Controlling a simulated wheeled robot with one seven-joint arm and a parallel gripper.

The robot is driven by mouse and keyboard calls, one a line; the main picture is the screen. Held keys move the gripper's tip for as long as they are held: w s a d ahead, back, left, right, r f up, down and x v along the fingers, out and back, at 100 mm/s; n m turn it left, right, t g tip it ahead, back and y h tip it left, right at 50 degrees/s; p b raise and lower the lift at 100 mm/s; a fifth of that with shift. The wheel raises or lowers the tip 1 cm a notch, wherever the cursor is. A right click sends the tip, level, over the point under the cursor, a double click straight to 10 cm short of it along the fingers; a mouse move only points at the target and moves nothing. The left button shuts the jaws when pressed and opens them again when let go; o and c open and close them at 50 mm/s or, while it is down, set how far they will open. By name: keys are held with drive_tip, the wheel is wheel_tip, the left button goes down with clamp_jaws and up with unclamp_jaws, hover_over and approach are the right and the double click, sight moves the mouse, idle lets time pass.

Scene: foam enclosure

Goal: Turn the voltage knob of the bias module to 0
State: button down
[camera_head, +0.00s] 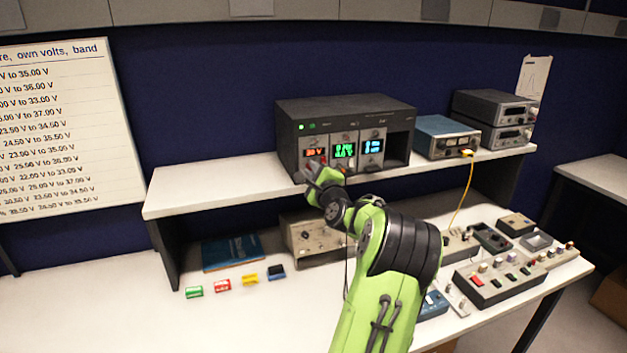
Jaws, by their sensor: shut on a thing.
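A dark rack unit (346,104) stands on the white shelf and holds several modules side by side. The left module (312,144) has an orange-red display, the middle one (344,146) a green display, and the right one (371,146) a blue-white display. I cannot read which is the bias module. My gripper (314,172) is at the lower front of the left module, shut on what appears to be a small knob there. The knob itself is mostly hidden by the fingers, and its setting cannot be seen.
The white shelf (215,186) carries a blue instrument (445,137) and stacked grey boxes (495,118) to the right. A yellow cable (467,190) hangs down. Below are a beige box (312,236), small coloured blocks (222,285) and control boxes (510,275). The front left bench is clear.

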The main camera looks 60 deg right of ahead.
drive_tip(key=shift+f+n+b, duration=0.2)
drive_tip(key=shift+n+b, duration=6)
drive_tip(key=shift+n, duration=2.7)
drive_tip(key=c, duration=1.1)
unclamp_jaws()
drive_tip(key=shift+o, duration=0.2)
drive_tip(key=shift+r, duration=0.1)
drive_tip(key=shift+s, duration=0.1)
